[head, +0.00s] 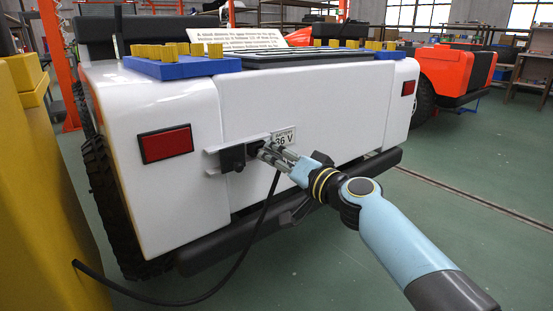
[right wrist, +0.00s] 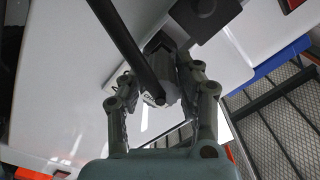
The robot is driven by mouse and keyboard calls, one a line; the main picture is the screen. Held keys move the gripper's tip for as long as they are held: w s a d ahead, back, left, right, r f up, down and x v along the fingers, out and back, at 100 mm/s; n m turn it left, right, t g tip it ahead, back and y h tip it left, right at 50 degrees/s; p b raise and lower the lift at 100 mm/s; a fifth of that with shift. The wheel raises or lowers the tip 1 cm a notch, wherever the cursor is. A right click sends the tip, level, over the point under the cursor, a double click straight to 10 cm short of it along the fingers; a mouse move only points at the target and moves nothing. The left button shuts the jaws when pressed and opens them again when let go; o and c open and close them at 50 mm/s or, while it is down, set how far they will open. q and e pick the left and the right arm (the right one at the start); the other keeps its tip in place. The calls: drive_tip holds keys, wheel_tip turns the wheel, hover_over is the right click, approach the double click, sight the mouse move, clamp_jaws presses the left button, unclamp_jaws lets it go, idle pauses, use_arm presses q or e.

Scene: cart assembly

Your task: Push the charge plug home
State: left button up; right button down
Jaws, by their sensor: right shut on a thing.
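The charge plug (head: 254,146) is a small dark piece with a black cable, at the rear of the white cart (head: 290,105). My right gripper (head: 266,151) is shut on it. The right wrist view shows the plug (right wrist: 166,72) between the two fingers, with the cable crossing in front. The plug is at the bracket (head: 212,151) on the cart's rear panel; the fingers hide how deep it sits. A black block (head: 232,158), perhaps a socket cover, is just left of the plug. It also shows in the right wrist view (right wrist: 205,14). My left gripper is not in view.
The cable (head: 262,215) hangs from the plug and runs to a yellow cabinet (head: 45,190) at left. A dark bumper (head: 240,238) juts out below. Green floor is clear at right.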

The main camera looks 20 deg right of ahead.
drive_tip(key=shift+w, duration=0.15)
drive_tip(key=shift+b+x, duration=0.35)
drive_tip(key=shift+x, duration=0.8)
drive_tip(key=shift+w+a, duration=0.1)
drive_tip(key=shift+w, duration=0.05)
drive_tip(key=c, duration=0.9)
unclamp_jaws()
drive_tip(key=shift+o, duration=0.2)
drive_tip(key=v, duration=1.2)
